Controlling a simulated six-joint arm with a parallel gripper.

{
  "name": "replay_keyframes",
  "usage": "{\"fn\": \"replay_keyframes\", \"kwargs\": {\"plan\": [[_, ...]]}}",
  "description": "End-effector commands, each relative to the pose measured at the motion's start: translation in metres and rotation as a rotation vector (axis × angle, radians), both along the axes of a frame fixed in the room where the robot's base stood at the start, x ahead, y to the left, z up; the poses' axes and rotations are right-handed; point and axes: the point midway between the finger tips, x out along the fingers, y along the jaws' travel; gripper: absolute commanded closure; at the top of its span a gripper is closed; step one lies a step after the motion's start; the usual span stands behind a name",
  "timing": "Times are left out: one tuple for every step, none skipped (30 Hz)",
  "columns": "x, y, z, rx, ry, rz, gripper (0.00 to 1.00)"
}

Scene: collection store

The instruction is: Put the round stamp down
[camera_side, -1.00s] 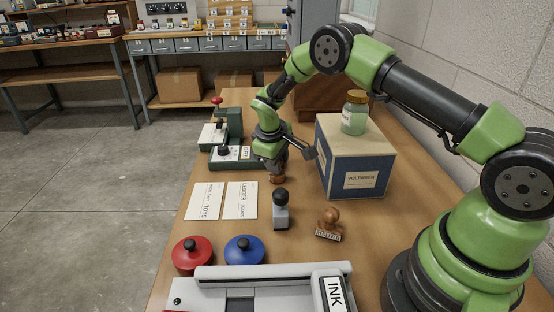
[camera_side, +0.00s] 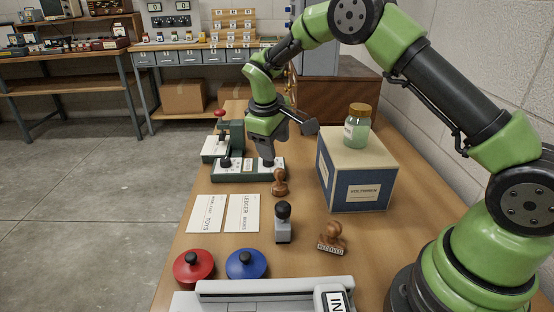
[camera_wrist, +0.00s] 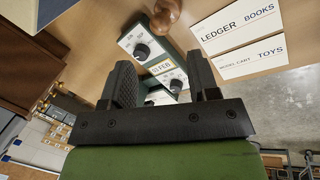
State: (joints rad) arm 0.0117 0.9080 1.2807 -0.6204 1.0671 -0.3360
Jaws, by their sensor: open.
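The round wooden stamp (camera_side: 280,183) stands upright on the table, just in front of the right end of a green device with dark knobs (camera_side: 232,173). Part of its brown wood shows at the top edge of the wrist view (camera_wrist: 166,14). My gripper (camera_side: 268,150) is above and behind the stamp, clear of it, over the device. In the wrist view my gripper (camera_wrist: 162,78) has its two black fingers apart with nothing held between them.
A box (camera_side: 357,170) with a jar (camera_side: 357,126) on top stands right of the stamp. A black-handled stamp (camera_side: 283,222) and a RECEIVED stamp (camera_side: 332,238) stand nearer. Two cards (camera_side: 242,213) lie left; red (camera_side: 193,266) and blue (camera_side: 246,264) lidded pots stand in front.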

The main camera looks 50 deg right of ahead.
Motion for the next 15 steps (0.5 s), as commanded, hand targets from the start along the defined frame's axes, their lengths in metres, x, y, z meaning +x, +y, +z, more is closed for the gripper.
{"fn": "replay_keyframes", "kwargs": {"plan": [[0.0, 0.002, 0.008, 0.0, -0.003, 0.0, 0.45], [0.0, 0.003, 0.011, -0.001, -0.003, 0.001, 0.45], [-0.001, 0.004, 0.014, -0.001, -0.001, 0.0, 0.45], [-0.001, 0.004, 0.017, -0.001, -0.002, 0.001, 0.45], [-0.001, 0.005, 0.018, -0.001, -0.002, 0.001, 0.45], [-0.001, 0.005, 0.02, -0.001, -0.001, 0.0, 0.45], [-0.001, 0.005, 0.021, 0.0, -0.001, 0.0, 0.45], [-0.001, 0.006, 0.021, 0.0, 0.0, 0.0, 0.45], [-0.002, 0.006, 0.022, 0.0, -0.001, -0.002, 0.45], [-0.002, 0.006, 0.024, 0.003, -0.003, -0.003, 0.45], [-0.003, 0.007, 0.027, 0.006, -0.008, -0.006, 0.45], [-0.005, 0.008, 0.033, 0.014, -0.02, -0.014, 0.45], [-0.007, 0.009, 0.039, 0.022, -0.03, -0.02, 0.45], [-0.01, 0.01, 0.048, 0.032, -0.045, -0.03, 0.45], [-0.016, 0.013, 0.061, 0.05, -0.067, -0.048, 0.45]]}}
